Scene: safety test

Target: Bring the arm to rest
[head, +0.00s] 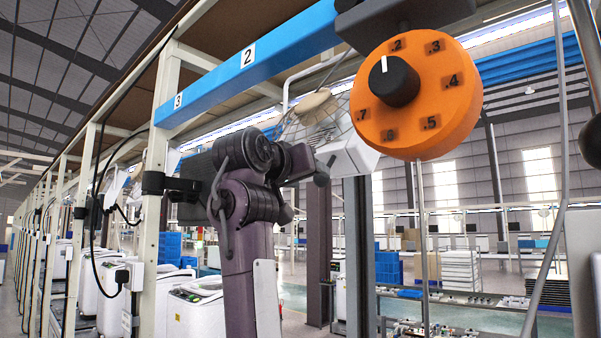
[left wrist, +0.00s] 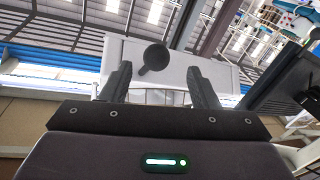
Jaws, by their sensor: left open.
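My left arm rises from the lower middle of the head view, and its left gripper (head: 303,163) points up and away to the right. In the left wrist view the left gripper (left wrist: 158,82) has its two dark fingers wide apart, with nothing held between them. Beyond the fingers is a white box (left wrist: 120,60) with a round black knob (left wrist: 154,57) on a short stalk. In the head view the white box (head: 352,152) sits just right of the gripper, partly covered. Whether the fingers touch it I cannot tell. My right gripper is not in view.
A large orange dial (head: 460,110) with numbers and a black pointer knob (head: 394,82) hangs close at the upper right. A blue beam (head: 215,84) runs overhead. A pale post (head: 158,215) with a cable stands close left of my arm. White washing machines (head: 198,308) stand behind.

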